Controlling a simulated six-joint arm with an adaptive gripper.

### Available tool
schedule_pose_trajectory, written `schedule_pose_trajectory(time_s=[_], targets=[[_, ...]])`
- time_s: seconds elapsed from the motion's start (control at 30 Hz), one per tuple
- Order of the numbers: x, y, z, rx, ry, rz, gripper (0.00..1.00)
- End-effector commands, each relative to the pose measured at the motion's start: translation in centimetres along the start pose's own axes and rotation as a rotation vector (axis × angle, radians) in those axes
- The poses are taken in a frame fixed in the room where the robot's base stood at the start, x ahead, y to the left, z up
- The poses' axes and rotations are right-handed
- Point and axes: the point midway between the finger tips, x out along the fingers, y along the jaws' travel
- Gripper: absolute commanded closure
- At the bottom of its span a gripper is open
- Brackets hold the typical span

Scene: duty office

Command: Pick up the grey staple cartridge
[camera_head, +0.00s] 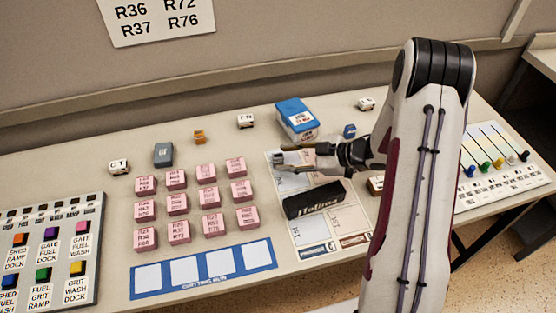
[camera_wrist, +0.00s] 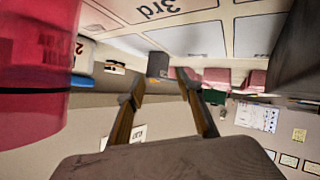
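A small blue-grey block (camera_head: 163,154), the grey thing that fits the staple cartridge, stands on the table left of centre, behind the pink blocks. My gripper (camera_head: 293,158) is low over the printed mat (camera_head: 309,230), well to the right of the block, and points left. In the wrist view my gripper (camera_wrist: 158,88) has its two fingers apart with nothing clearly held between them. A dark grey block (camera_wrist: 157,64) shows ahead of the fingertips; I take it for the same one, but cannot be sure.
A black stapler-like box (camera_head: 315,200) lies on the mat just in front of my gripper. A blue box (camera_head: 296,118) stands behind it. Several pink blocks (camera_head: 207,173) stand left. A button panel (camera_head: 45,250) is far left. A red object (camera_wrist: 35,60) is close in the wrist view.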

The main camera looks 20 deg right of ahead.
Motion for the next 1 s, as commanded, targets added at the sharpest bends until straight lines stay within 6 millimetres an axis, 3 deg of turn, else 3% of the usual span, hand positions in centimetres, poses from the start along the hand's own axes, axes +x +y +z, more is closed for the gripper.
schedule_pose_trajectory(time_s=[0.33,0.9,1.0], targets=[[3.5,0.1,0.0,-0.001,-0.001,-0.001,0.65],[3.8,0.1,0.0,-0.001,-0.002,0.001,0.65],[3.8,0.1,0.0,0.000,-0.002,0.001,0.88]])
